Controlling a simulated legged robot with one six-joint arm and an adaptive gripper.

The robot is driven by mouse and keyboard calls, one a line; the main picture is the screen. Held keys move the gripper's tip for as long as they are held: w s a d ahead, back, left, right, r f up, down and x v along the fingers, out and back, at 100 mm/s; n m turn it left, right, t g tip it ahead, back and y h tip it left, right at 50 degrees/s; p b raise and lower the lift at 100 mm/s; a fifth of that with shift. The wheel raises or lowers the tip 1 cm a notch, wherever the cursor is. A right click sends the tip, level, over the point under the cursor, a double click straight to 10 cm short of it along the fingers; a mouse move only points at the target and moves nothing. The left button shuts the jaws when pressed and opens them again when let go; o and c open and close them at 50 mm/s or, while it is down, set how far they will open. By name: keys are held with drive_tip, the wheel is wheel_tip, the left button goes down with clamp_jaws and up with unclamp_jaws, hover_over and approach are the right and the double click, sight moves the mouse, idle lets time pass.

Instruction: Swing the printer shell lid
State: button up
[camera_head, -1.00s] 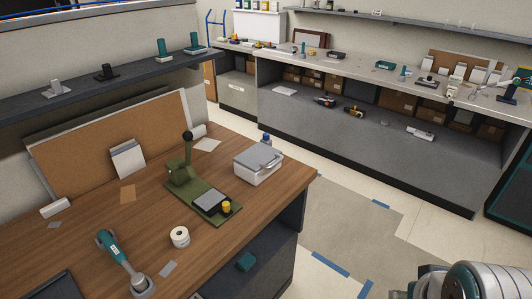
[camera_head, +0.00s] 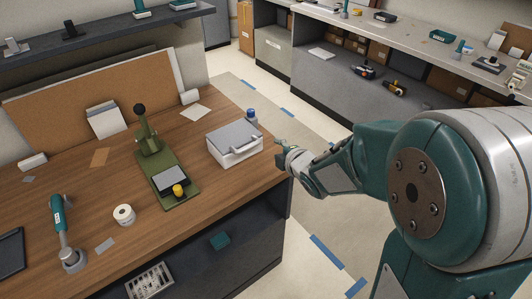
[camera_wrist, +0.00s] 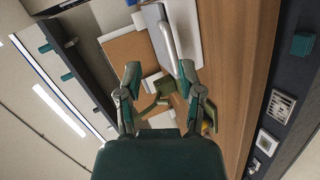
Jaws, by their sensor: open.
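The printer shell (camera_head: 228,158) is a pale box with a grey lid (camera_head: 232,135), standing near the right end of the wooden desk. Its lid looks closed, with a curved handle (camera_head: 246,147) along the front right edge. In the wrist view the handle (camera_wrist: 169,45) and grey lid (camera_wrist: 153,15) show at the top, beyond the fingers. My gripper (camera_head: 281,150) is just right of the shell, at the desk's right edge; its two teal fingers are spread in the wrist view (camera_wrist: 160,72). Nothing is between the pads, and the gripper looks apart from the handle.
A green lever press (camera_head: 170,180) stands left of the shell. A blue-capped bottle (camera_head: 250,116) is close behind it. The floor right of the desk (camera_head: 325,225) is open.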

sight(249, 147)
drive_tip(key=a+f+n+y, duration=0.1)
drive_tip(key=a+n, duration=0.1)
drive_tip(key=a+f+n+y, duration=0.2)
drive_tip(key=shift+w+f, duration=0.15)
drive_tip(key=shift+w, duration=0.25)
drive_tip(key=x, duration=0.7)
drive_tip(key=shift+w+a+f, duration=0.15)
drive_tip(key=shift+w+a, duration=0.05)
drive_tip(key=shift+w, duration=0.1)
clamp_jaws()
